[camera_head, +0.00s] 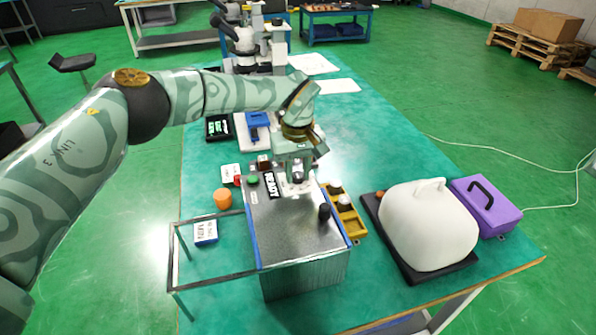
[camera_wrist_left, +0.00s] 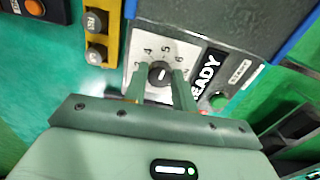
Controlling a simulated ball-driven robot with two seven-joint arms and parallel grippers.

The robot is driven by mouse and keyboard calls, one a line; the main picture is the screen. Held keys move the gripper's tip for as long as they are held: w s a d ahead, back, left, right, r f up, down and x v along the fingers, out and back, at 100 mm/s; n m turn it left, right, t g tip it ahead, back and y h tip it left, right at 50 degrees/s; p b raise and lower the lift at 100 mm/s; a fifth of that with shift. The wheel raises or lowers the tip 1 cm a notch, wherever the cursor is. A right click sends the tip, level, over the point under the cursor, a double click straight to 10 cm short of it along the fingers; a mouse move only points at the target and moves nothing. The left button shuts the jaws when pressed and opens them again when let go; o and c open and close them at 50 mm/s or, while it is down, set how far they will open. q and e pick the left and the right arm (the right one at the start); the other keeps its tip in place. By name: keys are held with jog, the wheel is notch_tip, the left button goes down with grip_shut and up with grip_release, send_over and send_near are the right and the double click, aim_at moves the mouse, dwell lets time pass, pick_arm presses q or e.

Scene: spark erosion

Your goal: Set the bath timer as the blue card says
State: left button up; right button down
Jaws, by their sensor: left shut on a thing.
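The bath timer is a dial with a black knob (camera_wrist_left: 160,73) on a pale plate, with 4, 5 and 6 readable in the left wrist view. It sits on a grey metal box (camera_head: 290,225) beside a READY label (camera_wrist_left: 207,73) and a green button (camera_wrist_left: 218,101). My left gripper (camera_head: 297,178) reaches down onto the dial; in the left wrist view its fingers (camera_wrist_left: 162,82) stand on either side of the knob, shut on it. I cannot tell which number the knob points at. A small white card with blue (camera_head: 205,233) lies left of the box; its text is unreadable. My right gripper is out of view.
A metal frame (camera_head: 210,278) stands left of the box, near an orange cylinder (camera_head: 222,198). A yellow holder (camera_head: 352,224) with knobs adjoins the box's right side. A white domed cover (camera_head: 430,225) and a purple case (camera_head: 487,207) stand farther right.

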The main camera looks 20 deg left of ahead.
pick_arm(q)
jog(key=m, duration=0.3)
jog(key=shift+r+m, duration=0.1)
jog(key=shift+m, duration=0.2)
jog(key=shift+a+m+b, duration=0.1)
jog(key=shift+m+b, duration=0.35)
jog(key=shift+m, duration=1.45)
jog(key=shift+w, duration=0.1)
jog(key=o, duration=1)
